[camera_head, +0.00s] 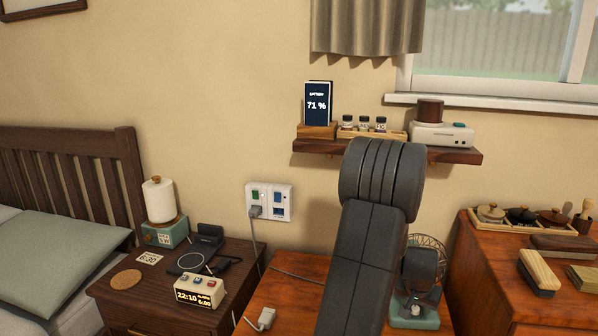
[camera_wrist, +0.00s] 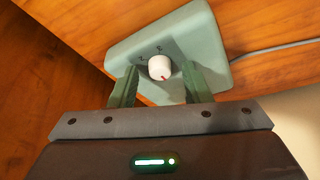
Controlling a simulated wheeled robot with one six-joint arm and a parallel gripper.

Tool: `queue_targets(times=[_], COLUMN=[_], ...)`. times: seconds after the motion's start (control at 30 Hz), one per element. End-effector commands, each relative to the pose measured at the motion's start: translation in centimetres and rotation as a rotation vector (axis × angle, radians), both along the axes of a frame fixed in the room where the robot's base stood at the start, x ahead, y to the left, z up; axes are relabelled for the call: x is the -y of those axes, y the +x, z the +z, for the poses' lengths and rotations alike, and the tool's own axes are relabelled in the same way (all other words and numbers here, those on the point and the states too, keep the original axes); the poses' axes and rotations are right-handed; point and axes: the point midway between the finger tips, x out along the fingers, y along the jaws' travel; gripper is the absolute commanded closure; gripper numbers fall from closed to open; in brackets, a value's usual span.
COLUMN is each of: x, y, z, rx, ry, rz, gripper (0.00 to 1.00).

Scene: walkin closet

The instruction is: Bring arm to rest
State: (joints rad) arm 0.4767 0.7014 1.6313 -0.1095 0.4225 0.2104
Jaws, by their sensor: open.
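In the wrist view, my gripper (camera_wrist: 159,70) is open, its two green fingers apart on either side of a white knob (camera_wrist: 159,67) in the picture. Gaps show between knob and fingers; I cannot tell how near they are in depth. The knob has a red mark toward its lower right and sits on a pale green base (camera_wrist: 200,35). In the head view, my dark arm (camera_head: 370,230) reaches over the wooden desk. The desk fan (camera_head: 415,318) stands just right of it, its wire cage partly hidden. My fingers cannot be made out there.
A wall shelf (camera_head: 465,156) with a display, small jars and a white device is behind my arm. A nightstand (camera_head: 120,305) with a clock (camera_head: 200,292) is at left. A dresser (camera_head: 490,280) with brushes is at right. A white plug (camera_head: 267,318) lies on the desk.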

Motion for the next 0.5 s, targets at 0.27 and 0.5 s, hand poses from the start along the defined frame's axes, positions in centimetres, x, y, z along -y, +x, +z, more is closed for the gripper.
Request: queue_targets(times=[0.27, 0.5], x=[-0.8, -1.8], y=[-0.8, -2.2], z=[3.1, 7.3], rx=[0.005, 0.005], ry=[-0.004, -0.003], rz=[-0.054, -0.054], gripper=[0.56, 0.56])
